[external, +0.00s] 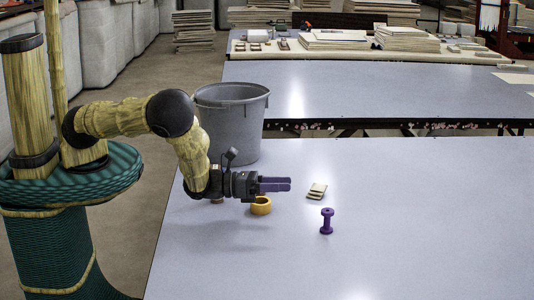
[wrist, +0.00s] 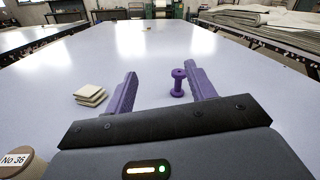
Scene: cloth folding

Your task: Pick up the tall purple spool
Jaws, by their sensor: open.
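The purple spool (external: 326,221) stands upright on the grey table, to the right of and in front of my gripper in the external view. In the wrist view the spool (wrist: 178,83) shows between the two fingers, close to the right one in the picture, and beyond them. My gripper (external: 290,184) has purple fingers and points to the right, held above the table.
A small stack of beige cloth pieces (external: 317,191) lies behind the spool, and shows left of the fingers in the wrist view (wrist: 90,95). A grey bucket (external: 232,122) stands behind my arm. The table right of the spool is clear.

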